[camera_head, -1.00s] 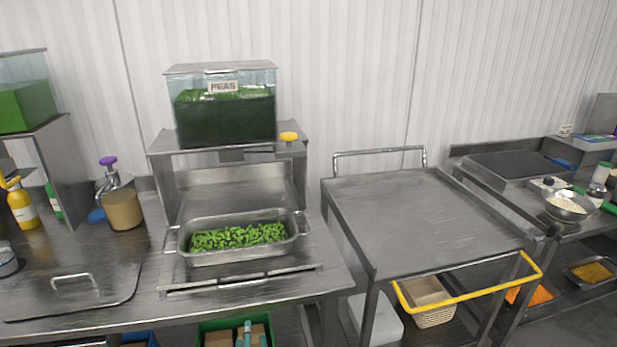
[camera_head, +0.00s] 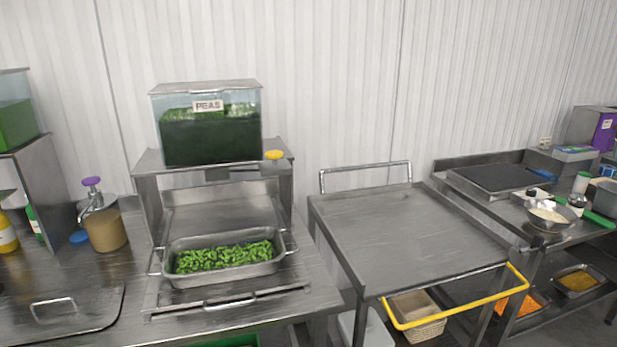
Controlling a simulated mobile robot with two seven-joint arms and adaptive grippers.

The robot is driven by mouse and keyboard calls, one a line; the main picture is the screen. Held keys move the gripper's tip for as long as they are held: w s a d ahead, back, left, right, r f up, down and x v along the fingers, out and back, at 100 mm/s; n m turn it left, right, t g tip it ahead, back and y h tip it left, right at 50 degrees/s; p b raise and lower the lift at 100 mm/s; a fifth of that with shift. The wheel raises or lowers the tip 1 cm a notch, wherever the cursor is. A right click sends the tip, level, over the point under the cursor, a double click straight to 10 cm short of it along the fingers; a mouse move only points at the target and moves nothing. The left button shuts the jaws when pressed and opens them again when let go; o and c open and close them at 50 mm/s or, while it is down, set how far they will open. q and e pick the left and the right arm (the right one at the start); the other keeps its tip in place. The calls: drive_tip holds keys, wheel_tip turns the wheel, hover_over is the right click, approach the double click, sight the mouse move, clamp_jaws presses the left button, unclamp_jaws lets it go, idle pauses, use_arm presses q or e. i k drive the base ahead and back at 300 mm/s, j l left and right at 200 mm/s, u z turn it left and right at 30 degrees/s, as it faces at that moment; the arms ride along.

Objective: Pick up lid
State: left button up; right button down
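A flat steel lid (camera_head: 85,312) with a raised bar handle (camera_head: 53,305) lies on the steel counter at the lower left, its left side cut off by the picture edge. A steel pan of peas (camera_head: 223,274) with side handles stands to its right on a flat steel plate (camera_head: 165,308) that has a handle at its front. I cannot tell whether this plate is also a lid. Neither of my grippers shows in the head view.
A clear PEAS bin (camera_head: 210,125) stands on a steel shelf (camera_head: 145,165) behind the pan. A pump jar (camera_head: 105,228) stands left of it. A steel cart (camera_head: 400,235) with a clear top and yellow handle stands to the right. A bowl of rice (camera_head: 549,216) is farther right.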

sight(29, 318)
drive_tip(key=u, duration=1.45)
